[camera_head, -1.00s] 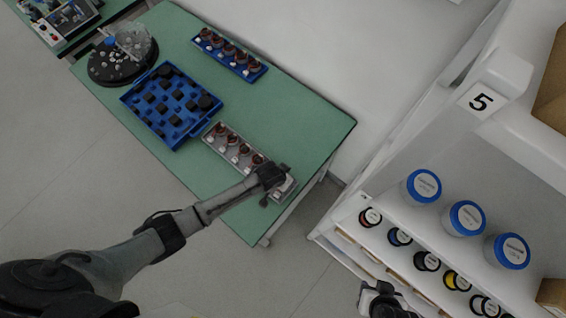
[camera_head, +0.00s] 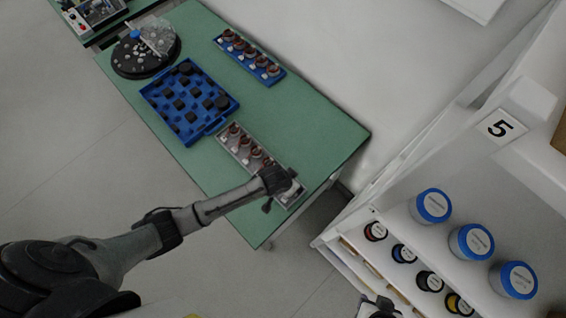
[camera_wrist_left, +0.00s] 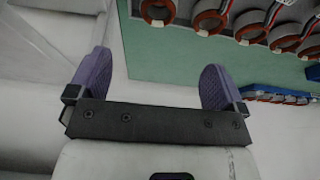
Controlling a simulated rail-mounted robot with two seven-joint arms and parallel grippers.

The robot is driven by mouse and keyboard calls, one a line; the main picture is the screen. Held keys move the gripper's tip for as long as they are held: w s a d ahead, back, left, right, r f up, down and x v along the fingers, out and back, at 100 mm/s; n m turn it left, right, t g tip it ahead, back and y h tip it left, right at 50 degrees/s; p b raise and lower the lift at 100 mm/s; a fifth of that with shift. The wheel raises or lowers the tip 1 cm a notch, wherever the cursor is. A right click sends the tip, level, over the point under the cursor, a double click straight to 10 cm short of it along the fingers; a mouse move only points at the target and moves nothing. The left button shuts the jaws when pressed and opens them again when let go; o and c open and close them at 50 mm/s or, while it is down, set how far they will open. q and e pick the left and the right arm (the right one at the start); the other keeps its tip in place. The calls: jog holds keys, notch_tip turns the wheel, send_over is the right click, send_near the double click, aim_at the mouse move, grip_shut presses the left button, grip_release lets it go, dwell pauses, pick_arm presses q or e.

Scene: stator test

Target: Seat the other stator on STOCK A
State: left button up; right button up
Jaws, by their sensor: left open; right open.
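A grey tray (camera_head: 240,161) holding a row of brown-ringed stators (camera_head: 244,142) lies on the green table; the stators also show large in the left wrist view (camera_wrist_left: 211,16). A blue tray (camera_head: 281,75) with a similar row stands further back. No STOCK A label is readable. My left gripper (camera_head: 283,197) hangs over the near end of the grey tray and hides part of it. Its two purple fingers (camera_wrist_left: 155,80) are wide apart with nothing between them. My right gripper (camera_head: 377,309) is cut off at the bottom edge beside the shelf; its fingertips are hard to make out.
A blue crate (camera_head: 206,130) with dark blocks lies left of the grey tray. A round black turntable (camera_head: 125,70) stands at the table's far end. Bare green table (camera_head: 325,150) lies beyond the grey tray.

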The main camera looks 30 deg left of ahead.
pick_arm(q)
jog(key=v, duration=0.9)
jog(key=shift+s+r, duration=0.2)
jog(key=shift+r, duration=0.1)
